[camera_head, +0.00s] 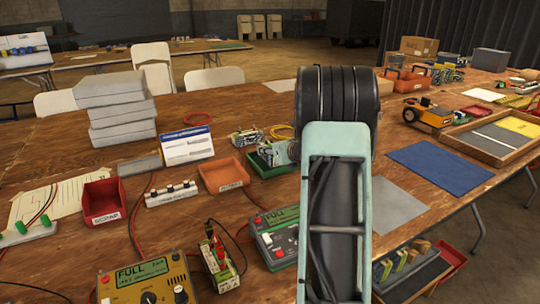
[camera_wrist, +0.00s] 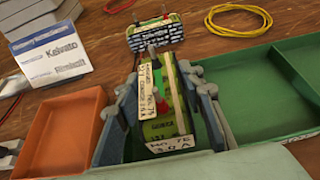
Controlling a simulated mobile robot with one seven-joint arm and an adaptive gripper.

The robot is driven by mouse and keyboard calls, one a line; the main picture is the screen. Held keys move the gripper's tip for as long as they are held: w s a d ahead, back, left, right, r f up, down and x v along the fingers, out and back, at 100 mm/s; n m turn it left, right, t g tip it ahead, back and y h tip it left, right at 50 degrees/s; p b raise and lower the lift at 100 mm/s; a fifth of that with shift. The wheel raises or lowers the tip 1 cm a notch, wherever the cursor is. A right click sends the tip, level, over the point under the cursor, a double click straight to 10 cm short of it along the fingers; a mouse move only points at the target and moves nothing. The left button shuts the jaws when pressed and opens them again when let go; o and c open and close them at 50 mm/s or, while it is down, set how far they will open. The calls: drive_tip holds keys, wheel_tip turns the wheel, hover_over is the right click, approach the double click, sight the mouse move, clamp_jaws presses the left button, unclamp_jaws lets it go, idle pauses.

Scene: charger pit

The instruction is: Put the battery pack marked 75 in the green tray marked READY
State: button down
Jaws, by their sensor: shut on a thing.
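My gripper (camera_wrist: 163,115) is shut on a battery pack (camera_wrist: 172,95) with a green and cream body, held between its two fingers. The pack's near label appears to read 75, with 3.0 A below. The green tray (camera_wrist: 272,130) lies under and to the right of my gripper. The pack is over the tray's left part; I cannot tell whether it touches the tray floor. In the head view my gripper (camera_head: 284,152) is at the green tray (camera_head: 268,171), and my arm hides part of both. The tray's READY mark is not readable.
An orange tray (camera_wrist: 62,132) stands close on the left. Another pack (camera_wrist: 155,35) lies behind, near a yellow cable (camera_wrist: 238,18). A white sign (camera_head: 187,145), red tray (camera_head: 103,201) and two chargers (camera_head: 145,282) with FULL displays share the table. A blue mat (camera_head: 440,167) lies clear at right.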

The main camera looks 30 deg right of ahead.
drive_tip(key=shift+a+f, duration=0.1)
drive_tip(key=shift+f, duration=0.75)
drive_tip(key=shift+r, duration=0.1)
drive_tip(key=c, duration=1.7)
unclamp_jaws()
drive_tip(key=shift+f+b, duration=0.3)
drive_tip(key=shift+c, duration=0.2)
drive_tip(key=o, duration=0.4)
drive_tip(key=shift+r, duration=0.1)
drive_tip(key=shift+o, duration=0.2)
drive_tip(key=shift+r, duration=0.15)
drive_tip(key=shift+s+r+p, duration=0.15)
drive_tip(key=shift+s+p, duration=0.15)
drive_tip(key=shift+s, duration=0.05)
drive_tip(key=p+v, duration=0.1)
drive_tip(key=v, duration=1)
drive_tip(key=shift+s+p, duration=0.15)
drive_tip(key=shift+p, duration=0.25)
